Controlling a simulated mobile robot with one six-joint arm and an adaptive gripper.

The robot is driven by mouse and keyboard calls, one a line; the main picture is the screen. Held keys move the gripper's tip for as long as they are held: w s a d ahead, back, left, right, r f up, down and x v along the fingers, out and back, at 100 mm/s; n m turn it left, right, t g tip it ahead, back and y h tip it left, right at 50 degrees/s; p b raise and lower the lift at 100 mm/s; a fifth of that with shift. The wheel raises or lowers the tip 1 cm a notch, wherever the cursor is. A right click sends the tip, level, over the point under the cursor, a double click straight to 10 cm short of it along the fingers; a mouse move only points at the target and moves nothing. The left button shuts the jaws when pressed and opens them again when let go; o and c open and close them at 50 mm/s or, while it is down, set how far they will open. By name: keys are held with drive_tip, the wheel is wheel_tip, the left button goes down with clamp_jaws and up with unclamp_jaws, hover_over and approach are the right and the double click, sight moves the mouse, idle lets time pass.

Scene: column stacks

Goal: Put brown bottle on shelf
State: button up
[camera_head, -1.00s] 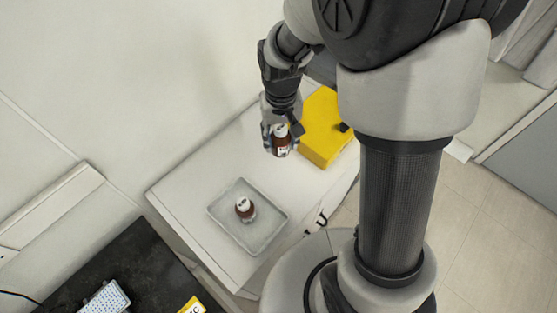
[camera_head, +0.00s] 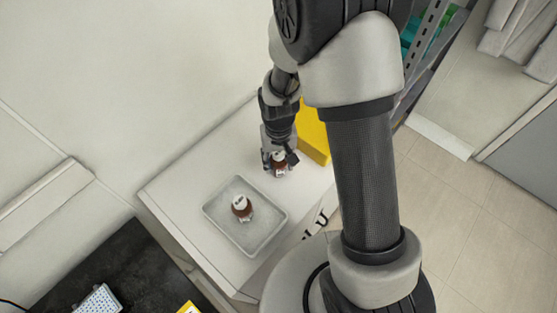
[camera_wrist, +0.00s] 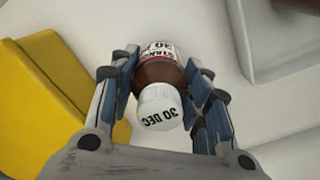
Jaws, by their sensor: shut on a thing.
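A brown bottle (camera_head: 280,170) with a white cap is held in my gripper (camera_head: 278,165), over the white table near the yellow box. In the wrist view the brown bottle (camera_wrist: 160,82) lies between the two fingers of my gripper (camera_wrist: 162,100), with its cap, printed "30 DEC", toward the camera. A second brown bottle (camera_head: 242,207) with a white cap stands in the grey tray (camera_head: 262,246). Part of a shelf rack (camera_head: 432,48) with green items shows at the top right, partly hidden by my arm.
The yellow box (camera_head: 313,128) stands on the white table (camera_head: 165,195) just right of my gripper; it also shows in the wrist view (camera_wrist: 50,105). A black surface (camera_head: 120,255) is at the lower left. Tiled floor (camera_head: 465,215) is open on the right.

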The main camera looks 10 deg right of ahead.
drive_tip(key=o, duration=0.7)
drive_tip(key=shift+f, duration=0.2)
drive_tip(key=o, duration=0.5)
drive_tip(key=shift+r, duration=0.1)
